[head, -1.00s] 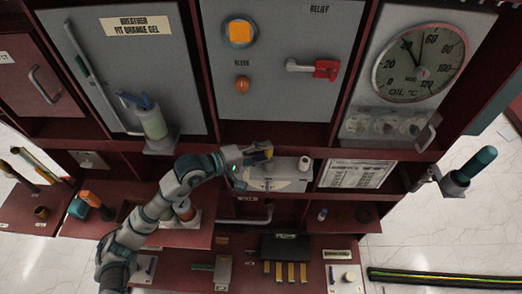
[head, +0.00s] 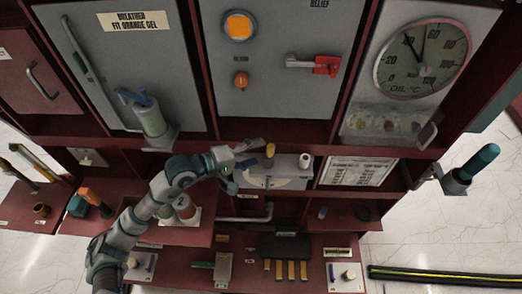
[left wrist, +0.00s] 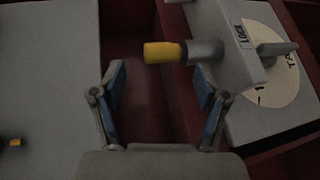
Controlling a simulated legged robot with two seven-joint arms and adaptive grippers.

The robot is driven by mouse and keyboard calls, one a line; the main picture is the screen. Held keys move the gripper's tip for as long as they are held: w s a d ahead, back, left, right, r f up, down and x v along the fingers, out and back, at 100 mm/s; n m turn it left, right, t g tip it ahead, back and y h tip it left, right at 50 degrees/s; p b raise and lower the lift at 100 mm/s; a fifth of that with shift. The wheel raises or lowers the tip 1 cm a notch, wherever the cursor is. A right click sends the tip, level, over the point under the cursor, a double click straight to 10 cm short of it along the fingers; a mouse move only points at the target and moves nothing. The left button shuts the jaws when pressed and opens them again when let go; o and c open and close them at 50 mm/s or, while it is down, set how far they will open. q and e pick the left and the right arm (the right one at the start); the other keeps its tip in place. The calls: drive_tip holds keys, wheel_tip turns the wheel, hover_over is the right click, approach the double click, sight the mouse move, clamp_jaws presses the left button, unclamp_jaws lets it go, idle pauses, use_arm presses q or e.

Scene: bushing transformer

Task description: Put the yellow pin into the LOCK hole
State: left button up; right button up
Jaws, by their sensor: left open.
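The yellow pin (head: 270,149) stands upright at the left part of the grey unit with a white round dial (head: 278,183), in the middle of the panel. In the left wrist view the yellow pin (left wrist: 163,52) sticks out of a grey collar (left wrist: 206,51) beside the LOCK label (left wrist: 242,34). Its lower end is hidden, so its depth in the hole cannot be told. My left gripper (head: 243,166) is open and empty, just left of the pin. In the left wrist view its spread fingers (left wrist: 159,82) are apart from the pin. My right gripper is not in view.
A grey lever (left wrist: 275,48) lies over the dial plate. A white knob (head: 305,161) stands right of the pin. Shelf dividers border the dial unit.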

use_arm(q)
drive_tip(key=v, duration=0.5)
drive_tip(key=shift+s+a, duration=0.15)
drive_tip(key=shift+a, duration=0.15)
